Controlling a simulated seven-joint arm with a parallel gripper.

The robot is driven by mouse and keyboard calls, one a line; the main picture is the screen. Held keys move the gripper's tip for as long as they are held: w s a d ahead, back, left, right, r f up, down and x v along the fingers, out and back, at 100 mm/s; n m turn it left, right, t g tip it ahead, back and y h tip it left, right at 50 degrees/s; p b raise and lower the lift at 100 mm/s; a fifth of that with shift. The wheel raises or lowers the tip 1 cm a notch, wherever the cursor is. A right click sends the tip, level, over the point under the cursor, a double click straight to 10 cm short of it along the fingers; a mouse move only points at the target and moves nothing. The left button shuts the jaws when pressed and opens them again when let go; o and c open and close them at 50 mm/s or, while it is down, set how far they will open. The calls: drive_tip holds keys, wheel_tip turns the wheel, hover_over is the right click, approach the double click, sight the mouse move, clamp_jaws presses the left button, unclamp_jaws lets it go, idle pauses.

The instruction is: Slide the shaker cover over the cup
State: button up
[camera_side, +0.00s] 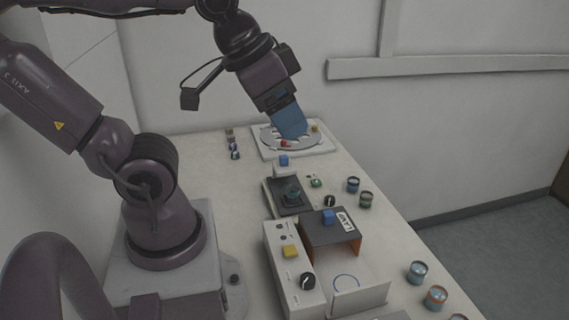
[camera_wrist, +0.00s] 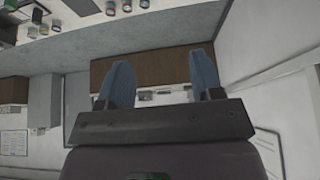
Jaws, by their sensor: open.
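The likely shaker cover is a dark grey hood (camera_side: 325,234) with a blue knob on top and orange inner walls. It stands at the rear of the white front unit. In front of the hood, a blue ring (camera_side: 346,282) shows on the pale surface. I cannot tell whether the ring is a cup's rim or a mark. My gripper (camera_side: 291,134) points down over the round plate at the far end of the table, well away from the hood. In the wrist view my gripper (camera_wrist: 163,80) has its two blue fingers apart, with nothing between them.
The control box (camera_side: 288,270) has a yellow button and black dial. A black-based unit (camera_side: 290,193) stands behind it. The round plate (camera_side: 270,139) holds small coloured pieces. Several jars line the right edge, including a blue-topped jar (camera_side: 418,270).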

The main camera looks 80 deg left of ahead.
drive_tip(key=shift+c, duration=0.4)
drive_tip(key=shift+a, duration=0.1)
drive_tip(key=shift+c, duration=0.6)
drive_tip(key=n+g, duration=0.6)
drive_tip(key=n, duration=1.2)
approach(284, 156)
drive_tip(key=f, duration=0.9)
drive_tip(key=shift+s+f, duration=0.2)
drive_tip(key=shift+f, duration=0.2)
